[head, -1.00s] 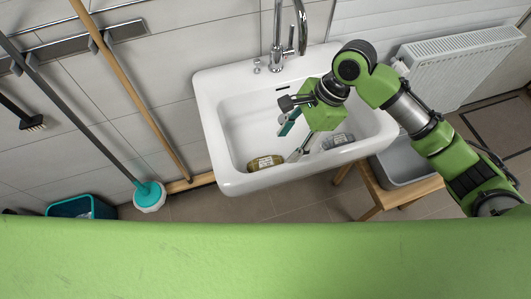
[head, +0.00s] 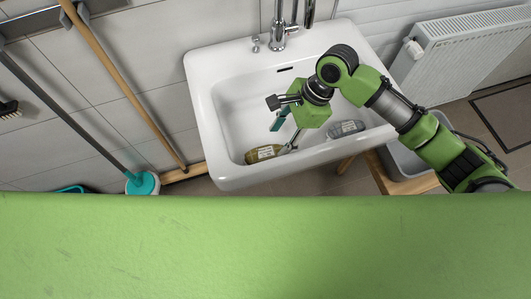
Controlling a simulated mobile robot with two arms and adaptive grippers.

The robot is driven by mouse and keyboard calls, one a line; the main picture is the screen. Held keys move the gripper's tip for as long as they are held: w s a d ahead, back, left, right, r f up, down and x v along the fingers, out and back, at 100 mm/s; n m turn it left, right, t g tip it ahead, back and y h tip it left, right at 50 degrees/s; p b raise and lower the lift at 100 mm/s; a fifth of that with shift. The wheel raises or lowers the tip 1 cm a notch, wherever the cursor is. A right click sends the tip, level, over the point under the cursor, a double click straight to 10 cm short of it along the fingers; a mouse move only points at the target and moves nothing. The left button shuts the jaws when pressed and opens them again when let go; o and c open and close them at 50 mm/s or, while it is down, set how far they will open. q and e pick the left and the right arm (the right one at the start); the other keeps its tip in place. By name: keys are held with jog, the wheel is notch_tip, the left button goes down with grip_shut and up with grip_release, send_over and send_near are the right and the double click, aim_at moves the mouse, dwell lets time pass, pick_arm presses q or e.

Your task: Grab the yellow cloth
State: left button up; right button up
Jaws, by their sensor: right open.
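No yellow cloth can be made out in the head view. A yellow-brown item with a pale label (head: 264,153) lies in the front left of the white sink (head: 225,181); it looks more like a bottle than a cloth. My right gripper (head: 284,134) is over the sink basin, open and empty. One finger reaches down close to the right end of the yellow-brown item; I cannot tell if they touch. My left gripper is not in view.
A grey labelled item (head: 346,128) lies in the sink to the right of my gripper. The faucet (head: 280,33) stands at the back. A grey bin (head: 407,160) is right of the sink, below a radiator (head: 460,55). Long-handled tools (head: 141,183) lean at left.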

aim_at(267, 152)
jog(key=x, duration=0.3)
jog(key=shift+w, duration=0.1)
jog(key=a+f, duration=0.1)
jog(key=s+a+f, duration=0.1)
jog(key=f, duration=0.1)
jog(key=shift+a+f+p, duration=0.1)
jog(key=shift+f+p, duration=0.1)
jog(key=shift+p, duration=0.1)
jog(key=shift+a+f, duration=0.15)
jog(key=shift+f, duration=0.3)
jog(key=c, duration=0.9)
